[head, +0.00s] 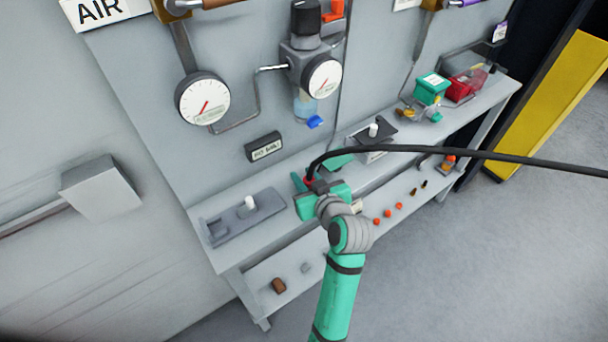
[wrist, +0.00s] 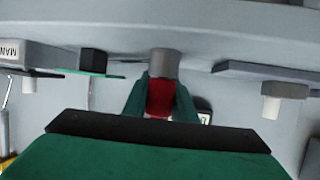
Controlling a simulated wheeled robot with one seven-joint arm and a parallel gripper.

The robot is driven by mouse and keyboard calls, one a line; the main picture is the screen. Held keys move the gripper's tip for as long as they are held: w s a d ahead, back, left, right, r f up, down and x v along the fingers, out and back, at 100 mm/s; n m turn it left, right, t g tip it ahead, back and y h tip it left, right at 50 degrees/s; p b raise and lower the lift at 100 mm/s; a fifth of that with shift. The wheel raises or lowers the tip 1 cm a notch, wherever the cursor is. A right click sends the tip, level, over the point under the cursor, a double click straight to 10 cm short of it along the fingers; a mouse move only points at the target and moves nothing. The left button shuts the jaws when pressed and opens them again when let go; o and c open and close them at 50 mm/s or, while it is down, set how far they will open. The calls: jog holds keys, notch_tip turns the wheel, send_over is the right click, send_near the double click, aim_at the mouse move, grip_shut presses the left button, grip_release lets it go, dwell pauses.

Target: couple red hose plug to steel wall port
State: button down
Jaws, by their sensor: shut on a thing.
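The red hose plug (wrist: 159,99) sits between the two green fingers of my gripper (wrist: 160,95) in the wrist view. My gripper is shut on it. A grey cylinder (wrist: 165,62) continues from the red part; I cannot tell whether it is the plug's own end or a separate part. In the head view my gripper (head: 312,186) is over the wall bench, with a little red of the plug (head: 308,181) showing. The black hose (head: 450,152) arcs up from there and off to the right. I cannot pick out the steel wall port for certain.
The grey bench (head: 275,235) runs along the wall under the gauges (head: 203,98). A dark plate with a white knob (head: 249,203) lies left of my gripper. A labelled box (head: 264,147) is on the wall behind. Green and red boxes (head: 432,89) stand farther right.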

jog(key=c, duration=1.4)
grip_release()
jog(key=v, duration=1)
jog(key=shift+s+d+r, duration=0.15)
jog(key=shift+s+d, duration=0.05)
jog(key=shift+s, duration=0.1)
